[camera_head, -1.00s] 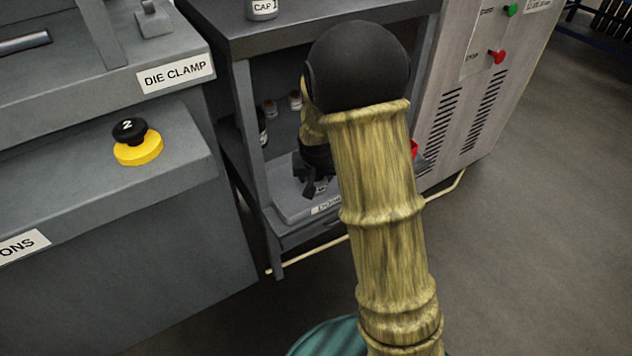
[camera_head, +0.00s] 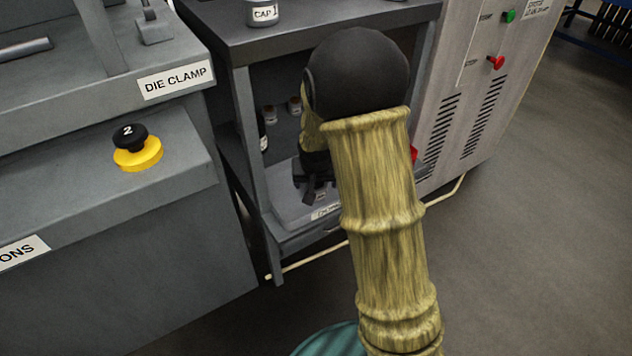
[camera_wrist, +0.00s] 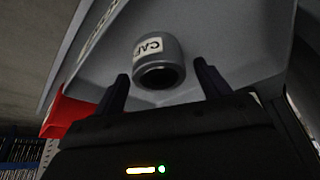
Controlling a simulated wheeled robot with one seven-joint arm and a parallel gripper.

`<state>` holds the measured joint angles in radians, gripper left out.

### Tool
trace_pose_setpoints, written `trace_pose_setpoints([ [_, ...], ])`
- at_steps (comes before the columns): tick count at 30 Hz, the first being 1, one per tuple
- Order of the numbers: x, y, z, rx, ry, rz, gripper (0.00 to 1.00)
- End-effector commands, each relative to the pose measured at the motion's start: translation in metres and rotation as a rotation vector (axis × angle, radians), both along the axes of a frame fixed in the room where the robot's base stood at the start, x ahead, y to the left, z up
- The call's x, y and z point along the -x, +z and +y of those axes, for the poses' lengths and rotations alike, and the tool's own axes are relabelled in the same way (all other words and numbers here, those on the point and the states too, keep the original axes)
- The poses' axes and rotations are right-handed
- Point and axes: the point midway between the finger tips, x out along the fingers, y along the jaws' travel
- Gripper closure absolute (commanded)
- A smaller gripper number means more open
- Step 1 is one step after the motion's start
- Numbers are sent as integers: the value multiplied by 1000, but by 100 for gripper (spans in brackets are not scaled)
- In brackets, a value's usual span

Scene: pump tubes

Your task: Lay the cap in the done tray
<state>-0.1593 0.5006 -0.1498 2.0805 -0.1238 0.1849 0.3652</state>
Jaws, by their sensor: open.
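The cap (camera_wrist: 158,62) is a short grey cylinder with a white CAP label and a dark open end facing the wrist camera. It appears to lie in the grey done tray (camera_wrist: 240,40), whose label is partly covered in the head view. The tray (camera_head: 287,208) sits on the lower shelf of the cabinet. My gripper (camera_head: 312,193) is over the tray, partly hidden by my arm. In the wrist view the fingers (camera_wrist: 161,72) are spread apart on either side of the cap, with gaps visible. The cap is hard to make out in the head view.
The cabinet's front post (camera_head: 250,150) stands left of my gripper. Small jars (camera_head: 270,115) stand inside, behind it. A jar labelled CAP 1 (camera_head: 263,12) is on the cabinet top. A red object (camera_wrist: 65,115) is beside the tray. The floor at right is clear.

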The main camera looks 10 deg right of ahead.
Motion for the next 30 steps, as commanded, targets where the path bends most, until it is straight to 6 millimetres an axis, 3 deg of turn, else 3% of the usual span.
trace_pose_setpoints([
  [16,36,96,8,-1,2,-2,24],
  [21,43,107,9,0,-1,0,24],
  [30,43,107,9,0,0,0,24],
])
